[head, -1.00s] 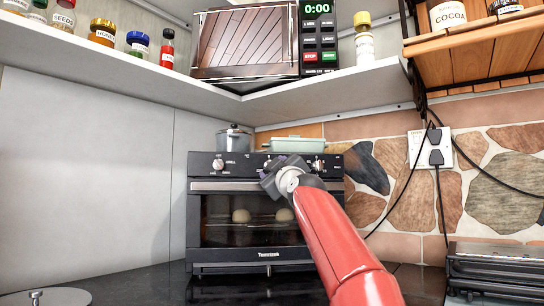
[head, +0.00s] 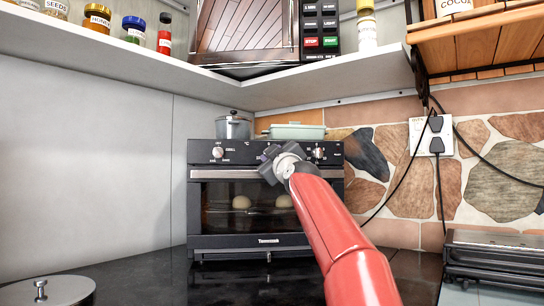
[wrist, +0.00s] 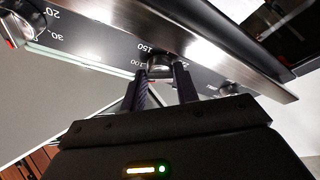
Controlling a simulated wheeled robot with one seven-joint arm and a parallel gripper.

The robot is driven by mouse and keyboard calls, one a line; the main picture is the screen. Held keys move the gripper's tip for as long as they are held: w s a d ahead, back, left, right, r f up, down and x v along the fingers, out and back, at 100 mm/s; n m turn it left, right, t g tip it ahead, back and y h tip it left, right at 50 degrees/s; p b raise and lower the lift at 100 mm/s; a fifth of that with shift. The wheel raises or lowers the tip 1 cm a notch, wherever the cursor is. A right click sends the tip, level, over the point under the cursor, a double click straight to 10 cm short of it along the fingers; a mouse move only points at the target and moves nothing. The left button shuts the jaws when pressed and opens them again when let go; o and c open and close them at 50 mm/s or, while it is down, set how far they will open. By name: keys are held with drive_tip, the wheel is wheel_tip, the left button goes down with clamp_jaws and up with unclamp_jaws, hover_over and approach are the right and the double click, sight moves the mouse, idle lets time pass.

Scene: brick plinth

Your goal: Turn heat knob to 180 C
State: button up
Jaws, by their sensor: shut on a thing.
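The black oven (head: 265,188) stands on the counter, with knobs along its top front panel. In the head view my gripper (head: 272,157) is at the middle of this panel and hides the heat knob there. In the wrist view the heat knob (wrist: 160,62) sits between the two fingertips of my gripper (wrist: 160,72), with the marks 100 and 150 beside it. My gripper is shut on this knob. The knob's pointer is too small to read. Another knob (head: 217,152) is at the panel's left and a third (head: 319,153) at its right.
A grey pot (head: 233,127) and a pale green dish (head: 297,131) stand on the oven. A shelf with jars and a microwave (head: 245,35) hangs above. Black cables run from the wall socket (head: 430,135) at the right. The counter in front of the oven is clear.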

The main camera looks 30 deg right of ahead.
drive_tip(key=shift+w+a+f+m+g+h+p, duration=0.25)
drive_tip(key=shift+m+h, duration=0.65)
drive_tip(key=shift+m, duration=1.25)
drive_tip(key=shift+s+a+r+m+g+h+p, duration=0.1)
drive_tip(key=shift+r+m+g+h+p, duration=0.25)
drive_tip(key=shift+m+h, duration=1.2)
drive_tip(key=shift+w+a+f+m+g+h+p, duration=0.15)
drive_tip(key=shift+f+m+g+h, duration=0.2)
drive_tip(key=shift+m, duration=2.45)
drive_tip(key=shift+s+r+m+g+h, duration=0.15)
drive_tip(key=shift+m+g+h, duration=0.2)
drive_tip(key=shift+m, duration=0.6)
drive_tip(key=shift+w+r+m+g+h, duration=0.1)
drive_tip(key=shift+m+g+h, duration=0.2)
drive_tip(key=shift+m, duration=1.05)
drive_tip(key=o, duration=0.9)
drive_tip(key=shift+o, duration=0.2)
